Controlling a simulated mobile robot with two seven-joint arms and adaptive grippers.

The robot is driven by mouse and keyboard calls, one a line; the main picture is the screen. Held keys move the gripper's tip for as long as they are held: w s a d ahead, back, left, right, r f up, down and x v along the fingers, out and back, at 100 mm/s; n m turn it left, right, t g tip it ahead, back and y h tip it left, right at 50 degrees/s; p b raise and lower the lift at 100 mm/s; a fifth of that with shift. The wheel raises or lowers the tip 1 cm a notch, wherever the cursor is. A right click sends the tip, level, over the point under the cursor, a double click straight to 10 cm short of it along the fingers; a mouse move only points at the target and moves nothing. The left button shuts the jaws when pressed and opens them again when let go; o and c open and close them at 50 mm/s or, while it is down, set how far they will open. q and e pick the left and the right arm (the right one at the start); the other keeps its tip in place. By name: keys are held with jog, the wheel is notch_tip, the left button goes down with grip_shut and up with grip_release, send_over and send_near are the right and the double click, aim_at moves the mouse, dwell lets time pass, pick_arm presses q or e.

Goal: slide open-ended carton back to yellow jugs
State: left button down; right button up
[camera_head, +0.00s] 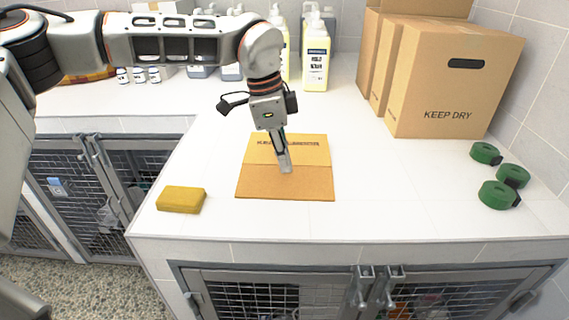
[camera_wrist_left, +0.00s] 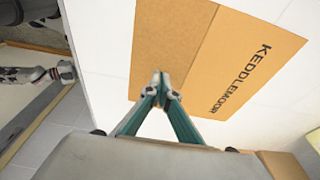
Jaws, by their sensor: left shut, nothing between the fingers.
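The carton (camera_head: 255,181) is orange-brown and looks flat on the white counter. A lighter panel with dark lettering lies at its back, a darker panel at its front. It also shows in the left wrist view (camera_wrist_left: 165,50), where the lettering reads KEDDLEMOOR. The yellow jugs (camera_head: 316,62) stand at the back of the counter, partly behind my left arm. My left gripper (camera_head: 286,168) is shut and empty, pointing down over the middle of the carton. I cannot tell whether its tips touch it. My right gripper is not in view.
Tall cardboard boxes (camera_head: 452,85) stand at the back right. Several green tape rolls (camera_head: 499,194) lie at the right. A yellow sponge (camera_head: 181,200) lies left of the carton near the edge. The counter (camera_head: 345,115) between carton and jugs is clear.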

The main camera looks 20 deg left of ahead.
pick_arm(q)
jog(key=shift+f, duration=0.35)
jog(key=shift+f+b, duration=0.3)
jog(key=shift+b, duration=0.15)
jog(key=shift+f+b, duration=0.45)
jog(key=shift+f, duration=0.25)
jog(key=shift+w+a, duration=0.2)
jog(key=shift+w, duration=0.4)
jog(key=shift+w+a, duration=0.15)
jog(key=shift+w, duration=0.45)
jog(key=shift+w+a+p, duration=0.25)
jog(key=shift+w+p, duration=0.1)
jog(key=shift+w, duration=0.45)
jog(key=shift+w+a+p, duration=0.25)
jog(key=shift+w+p, duration=0.05)
jog(key=shift+w, duration=0.5)
jog(key=shift+w+a+r+p, duration=0.1)
jog(key=shift+w+a+p, duration=0.3)
jog(key=shift+w, duration=0.6)
jog(key=shift+w+a+r+p, duration=0.15)
jog(key=shift+w+p, duration=0.4)
jog(key=shift+w, duration=0.45)
jog(key=shift+w+a+p, duration=0.25)
jog(key=shift+w+p, duration=0.25)
jog(key=shift+w, duration=0.5)
